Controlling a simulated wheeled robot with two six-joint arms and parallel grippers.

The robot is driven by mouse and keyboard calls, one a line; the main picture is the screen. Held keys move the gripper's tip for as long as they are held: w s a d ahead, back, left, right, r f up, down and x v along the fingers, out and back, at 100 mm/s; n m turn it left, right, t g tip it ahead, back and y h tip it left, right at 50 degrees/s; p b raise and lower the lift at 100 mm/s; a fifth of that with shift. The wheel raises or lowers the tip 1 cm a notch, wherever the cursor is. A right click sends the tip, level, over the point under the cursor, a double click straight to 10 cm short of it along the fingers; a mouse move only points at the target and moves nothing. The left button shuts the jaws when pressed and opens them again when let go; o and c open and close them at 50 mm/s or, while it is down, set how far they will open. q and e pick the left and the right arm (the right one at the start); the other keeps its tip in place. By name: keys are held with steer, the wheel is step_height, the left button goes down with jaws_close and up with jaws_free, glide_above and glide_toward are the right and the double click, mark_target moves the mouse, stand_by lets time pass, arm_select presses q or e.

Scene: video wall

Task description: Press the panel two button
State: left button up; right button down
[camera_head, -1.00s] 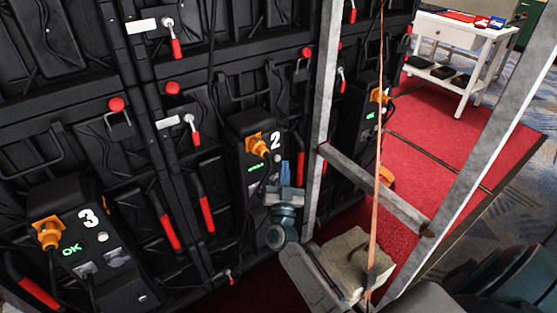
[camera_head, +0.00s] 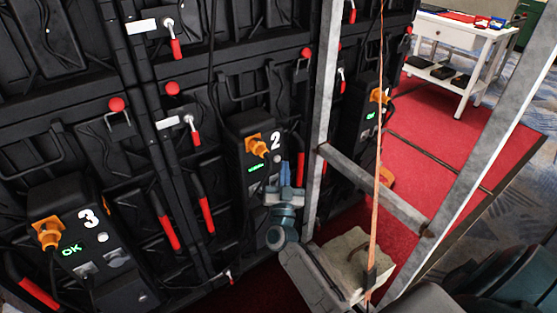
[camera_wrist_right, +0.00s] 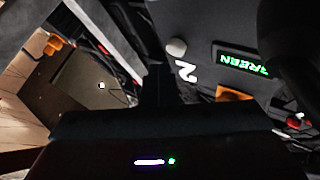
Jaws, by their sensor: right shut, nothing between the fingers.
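Panel two is a black box (camera_head: 240,150) with a white "2" (camera_head: 276,140), an orange plug (camera_head: 257,146) and a small green-lit screen (camera_head: 256,168). Its small pale round button (camera_head: 277,158) sits below the number. The wrist view shows the button uncovered; contact cannot be told. My left gripper is not in view.
Panel three (camera_head: 85,240) shows "OK" at the lower left. Another panel (camera_head: 365,125) stands behind the metal frame post (camera_head: 318,120). A grey crossbar (camera_head: 375,187) and an orange strap (camera_head: 378,170) are close right of my arm. A white cart (camera_head: 460,45) stands farther back.

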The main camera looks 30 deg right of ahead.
steer(key=shift+w, duration=0.1)
stand_by(0.7)
steer(key=shift+w, duration=0.35)
steer(key=shift+w+a, duration=0.1)
steer(key=shift+w, duration=0.3)
stand_by(0.6)
stand_by(0.4)
steer(key=shift+s+p, duration=0.75)
steer(key=shift+s, duration=0.1)
